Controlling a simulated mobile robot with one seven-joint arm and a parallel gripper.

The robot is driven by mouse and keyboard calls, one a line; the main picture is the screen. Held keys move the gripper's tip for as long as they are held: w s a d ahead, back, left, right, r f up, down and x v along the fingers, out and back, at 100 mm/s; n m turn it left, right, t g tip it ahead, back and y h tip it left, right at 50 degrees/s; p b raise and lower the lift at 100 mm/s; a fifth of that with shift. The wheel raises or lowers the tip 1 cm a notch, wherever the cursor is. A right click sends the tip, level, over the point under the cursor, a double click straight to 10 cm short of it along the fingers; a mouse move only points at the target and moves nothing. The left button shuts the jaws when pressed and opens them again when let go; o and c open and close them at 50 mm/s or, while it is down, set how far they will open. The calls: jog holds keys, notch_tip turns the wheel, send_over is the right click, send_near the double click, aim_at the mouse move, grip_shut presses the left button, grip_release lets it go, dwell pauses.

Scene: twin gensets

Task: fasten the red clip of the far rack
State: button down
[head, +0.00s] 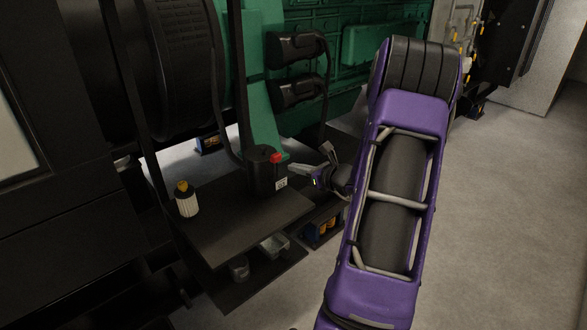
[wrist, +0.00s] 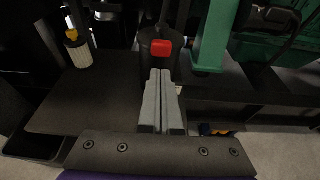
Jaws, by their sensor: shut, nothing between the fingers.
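A red clip (head: 277,157) sits at the upper edge of a black canister (head: 262,175) that stands upright on the dark rack's top shelf (head: 225,235). The clip also shows in the wrist view (wrist: 162,49), straight beyond my fingertips. My gripper (head: 292,168) is to the right of the canister, with its fingers pointing left at it. In the wrist view my gripper (wrist: 160,74) is shut and empty, its fingertips just short of the clip. I cannot tell whether they touch the canister. Whether the clip is fastened is not clear.
A white filter with a yellow top (head: 186,199) stands on the shelf's left. A lower shelf (head: 257,283) holds small containers. A green engine (head: 345,80) with black hoses is behind. Blue and orange items (head: 322,231) sit right of the rack. Floor at right is open.

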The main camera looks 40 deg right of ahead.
jog(key=s+r, duration=0.7)
jog(key=shift+s+d+p, duration=0.25)
jog(key=shift+d+p, duration=0.05)
